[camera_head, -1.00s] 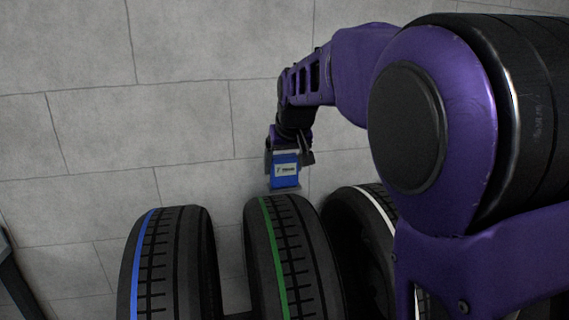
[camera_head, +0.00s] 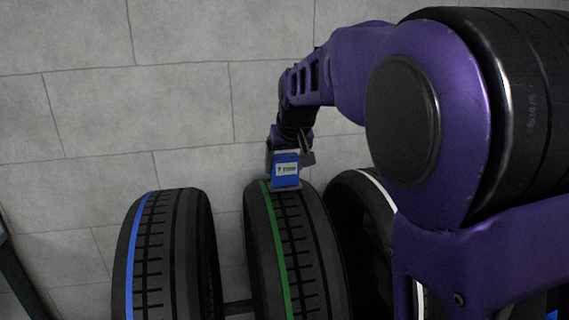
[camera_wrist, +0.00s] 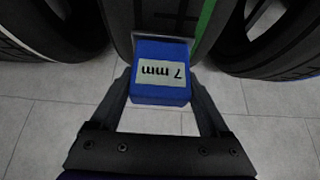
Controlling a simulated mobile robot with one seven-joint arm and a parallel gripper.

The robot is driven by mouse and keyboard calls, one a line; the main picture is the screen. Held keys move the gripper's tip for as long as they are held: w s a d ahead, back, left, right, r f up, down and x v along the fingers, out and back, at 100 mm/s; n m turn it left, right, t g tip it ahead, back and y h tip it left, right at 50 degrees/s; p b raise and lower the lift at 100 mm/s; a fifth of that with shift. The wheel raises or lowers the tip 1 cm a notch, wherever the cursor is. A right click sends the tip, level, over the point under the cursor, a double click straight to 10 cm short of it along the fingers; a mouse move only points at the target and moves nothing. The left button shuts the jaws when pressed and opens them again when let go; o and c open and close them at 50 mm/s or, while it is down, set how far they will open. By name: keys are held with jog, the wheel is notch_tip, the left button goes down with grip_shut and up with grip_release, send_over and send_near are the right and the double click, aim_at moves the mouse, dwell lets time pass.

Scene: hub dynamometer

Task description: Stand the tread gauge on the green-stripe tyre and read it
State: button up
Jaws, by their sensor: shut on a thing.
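The tread gauge (camera_head: 286,172) is a blue block with a pale display on its face. In the wrist view the gauge (camera_wrist: 160,93) shows "7 mm", upside down in the picture. My gripper (camera_head: 288,153) is shut on the gauge, with one finger on each side of it in the wrist view (camera_wrist: 161,100). The green-stripe tyre (camera_head: 312,250) stands upright in the middle of the row. The gauge sits at the top of its tread, beside the green stripe, and appears to touch it. The exact contact under its grey base is hard to see.
A blue-stripe tyre (camera_head: 172,250) stands to the left, with a gap between. A white-stripe tyre (camera_head: 350,215) stands close on the right, partly hidden by my arm. Grey tiles (camera_head: 80,100) lie bare beyond the row.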

aim_at(286, 155)
jog(key=shift+f+b, duration=0.4)
jog(key=shift+f, duration=0.2)
dwell(0.4)
jog(key=shift+r, duration=0.1)
dwell(1.1)
notch_tip(286, 155, up, 5)
jog(key=p, duration=0.4)
dwell(0.3)
